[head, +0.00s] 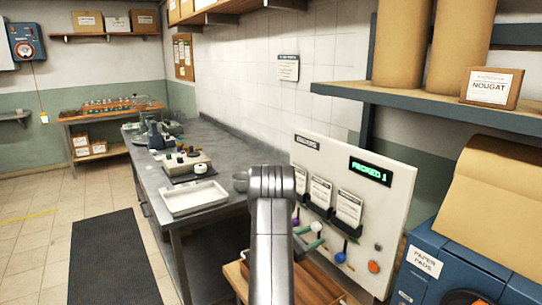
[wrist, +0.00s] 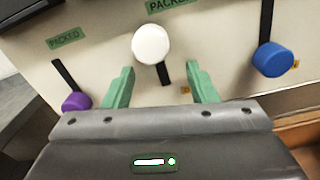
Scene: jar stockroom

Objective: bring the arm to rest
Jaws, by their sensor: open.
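My gripper (wrist: 160,76) shows in the wrist view with its two green fingers spread apart and nothing between them. A white round knob (wrist: 151,44) on a dark slot lies just beyond the fingertips, apart from them as far as I can tell. A purple knob (wrist: 76,101) is to the left and a blue knob (wrist: 272,59) to the right. In the head view my grey arm rises in front of the white panel (head: 398,205), and the gripper (head: 313,243) is partly hidden beside it, close to the knobs.
The panel carries a green display (head: 370,171) reading "PACKED 1", card holders and an orange button (head: 373,267). A blue paper pads machine (head: 440,270) stands at right, below a shelf (head: 420,104). A workbench (head: 150,185) with a white tray (head: 194,198) is left. Floor beyond the dark mat (head: 112,260) is clear.

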